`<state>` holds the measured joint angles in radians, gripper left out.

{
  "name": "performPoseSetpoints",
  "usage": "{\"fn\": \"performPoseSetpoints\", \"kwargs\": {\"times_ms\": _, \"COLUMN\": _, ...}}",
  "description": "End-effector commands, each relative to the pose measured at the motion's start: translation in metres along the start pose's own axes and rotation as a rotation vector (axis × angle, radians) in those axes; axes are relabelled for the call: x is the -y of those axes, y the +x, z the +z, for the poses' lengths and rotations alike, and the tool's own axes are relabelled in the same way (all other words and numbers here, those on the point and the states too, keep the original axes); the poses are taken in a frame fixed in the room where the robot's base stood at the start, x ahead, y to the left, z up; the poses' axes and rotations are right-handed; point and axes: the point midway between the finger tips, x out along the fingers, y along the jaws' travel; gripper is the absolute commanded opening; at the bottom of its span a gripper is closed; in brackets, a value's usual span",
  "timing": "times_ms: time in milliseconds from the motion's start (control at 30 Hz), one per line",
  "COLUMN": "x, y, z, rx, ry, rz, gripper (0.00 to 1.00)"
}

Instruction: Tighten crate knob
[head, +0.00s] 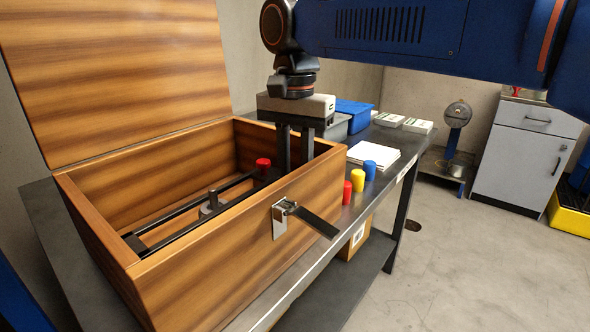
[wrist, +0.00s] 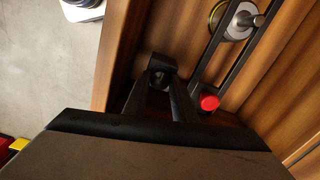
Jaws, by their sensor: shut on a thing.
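The open wooden crate (head: 235,235) stands on the dark table with its lid raised. My gripper (head: 295,155) reaches down into its far right end, and the front wall hides the fingertips. In the wrist view my gripper (wrist: 161,85) is shut on a dark round knob (wrist: 157,66) close to the crate wall. A red knob (head: 263,163) sits at the end of the black rails, beside my fingers and not between them. It also shows in the wrist view (wrist: 209,102). Whether the dark knob is fully tight cannot be seen.
A grey rotor hub with a shaft (head: 212,203) lies between the rails (head: 185,230). Red (head: 347,192), yellow (head: 358,180) and blue (head: 370,170) cylinders stand on the table beside white paper (head: 374,154).

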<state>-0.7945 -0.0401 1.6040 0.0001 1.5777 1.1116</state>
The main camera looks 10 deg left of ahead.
Motion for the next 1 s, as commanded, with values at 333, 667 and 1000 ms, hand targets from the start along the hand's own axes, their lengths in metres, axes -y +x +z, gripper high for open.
{"fn": "performPoseSetpoints", "kwargs": {"times_ms": 333, "x": 0.0, "y": 0.0003, "z": -0.0002, "rx": 0.0, "ry": 0.035, "rz": 0.0, "gripper": 0.02}}
{"fn": "performPoseSetpoints", "kwargs": {"times_ms": 667, "x": 0.0, "y": 0.0003, "z": -0.0002, "rx": 0.0, "ry": 0.034, "rz": 0.001, "gripper": 0.43}}
{"fn": "performPoseSetpoints", "kwargs": {"times_ms": 1000, "x": 0.0001, "y": -0.0016, "z": -0.0001, "rx": 0.0, "ry": 0.033, "rz": 0.0, "gripper": 0.43}}
